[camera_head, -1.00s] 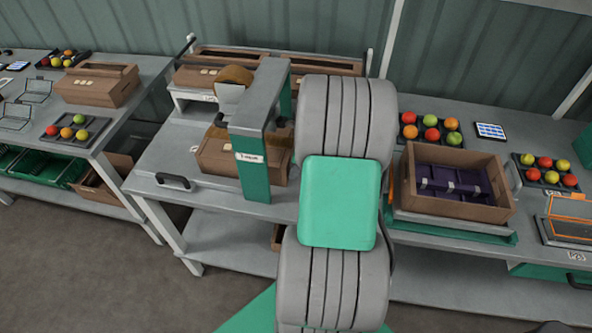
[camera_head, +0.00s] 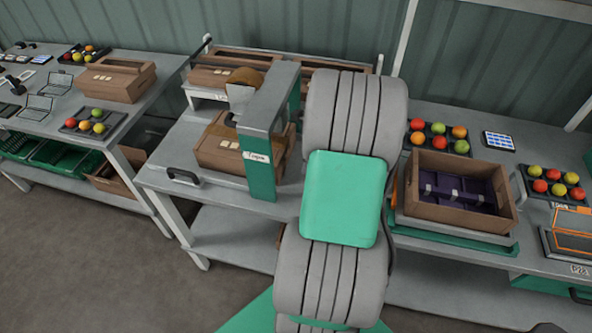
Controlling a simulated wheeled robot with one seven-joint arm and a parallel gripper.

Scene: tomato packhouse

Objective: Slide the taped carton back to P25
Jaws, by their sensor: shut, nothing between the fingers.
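A brown carton (camera_head: 220,147) stands on the grey bench, partly under the grey and green tape arch (camera_head: 260,160). Its left part sticks out from the arch, and its right part is largely hidden behind the arch's green leg. Pale patches show on its side; whether tape lies on its top I cannot tell. A small plate (camera_head: 580,269) on the right bench's front edge seems to start with P2, but its last digit is unclear. My gripper is hidden, with my large grey and green arm filling the middle of the view.
An open brown crate with dark purple dividers (camera_head: 408,205) sits right of my arm. Trays of colored fruit (camera_head: 437,143) and a tablet (camera_head: 499,141) lie behind and beside it. More brown cartons (camera_head: 222,77) stand behind the arch. A black handle (camera_head: 183,175) sits at the bench's left.

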